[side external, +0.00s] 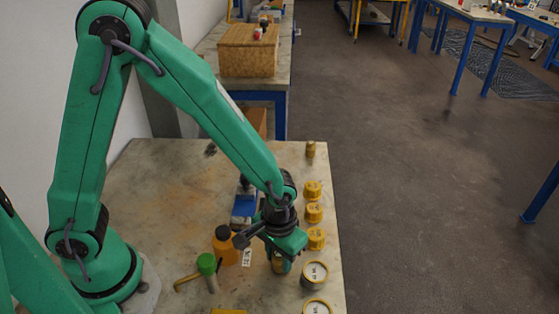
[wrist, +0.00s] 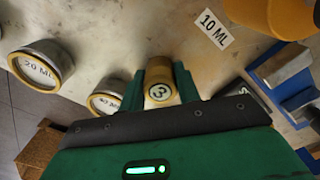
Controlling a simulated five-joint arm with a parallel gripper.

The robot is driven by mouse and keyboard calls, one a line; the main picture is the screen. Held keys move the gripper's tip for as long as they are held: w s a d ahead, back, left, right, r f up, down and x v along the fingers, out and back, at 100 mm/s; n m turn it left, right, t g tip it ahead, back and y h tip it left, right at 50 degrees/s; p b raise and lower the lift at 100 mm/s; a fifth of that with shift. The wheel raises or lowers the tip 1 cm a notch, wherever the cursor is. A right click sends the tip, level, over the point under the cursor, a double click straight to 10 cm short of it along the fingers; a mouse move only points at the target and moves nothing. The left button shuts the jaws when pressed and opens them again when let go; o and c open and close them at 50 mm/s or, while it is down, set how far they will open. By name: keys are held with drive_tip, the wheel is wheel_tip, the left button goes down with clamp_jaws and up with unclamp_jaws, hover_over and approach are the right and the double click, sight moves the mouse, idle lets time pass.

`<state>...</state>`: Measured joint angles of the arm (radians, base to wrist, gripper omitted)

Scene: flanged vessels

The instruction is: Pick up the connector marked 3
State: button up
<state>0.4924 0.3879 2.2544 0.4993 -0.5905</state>
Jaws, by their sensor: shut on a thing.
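The connector marked 3 (wrist: 159,84) is a small brass-yellow cylinder with a round "3" label facing the wrist camera. My gripper (wrist: 157,92) is shut on it, with one green finger on each side. In the side external view the yellow connector (side external: 278,265) shows low between the fingers of my gripper (side external: 280,260), near the right side of the table. The fingers hide part of it. I cannot tell whether its base touches the table.
Round vessels with labelled tops (side external: 314,275) stand close to the right. Several yellow pieces (side external: 314,213) line the table's right edge. The table's back left is mostly clear.

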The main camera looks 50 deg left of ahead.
drive_tip(key=shift+r, duration=0.2)
drive_tip(key=shift+r, duration=0.9)
wheel_tip(320, 180, up, 2)
drive_tip(key=shift+r, duration=0.1)
drive_tip(key=s+d+r, duration=0.6)
drive_tip(key=s, duration=0.4)
drive_tip(key=shift+r, duration=0.35)
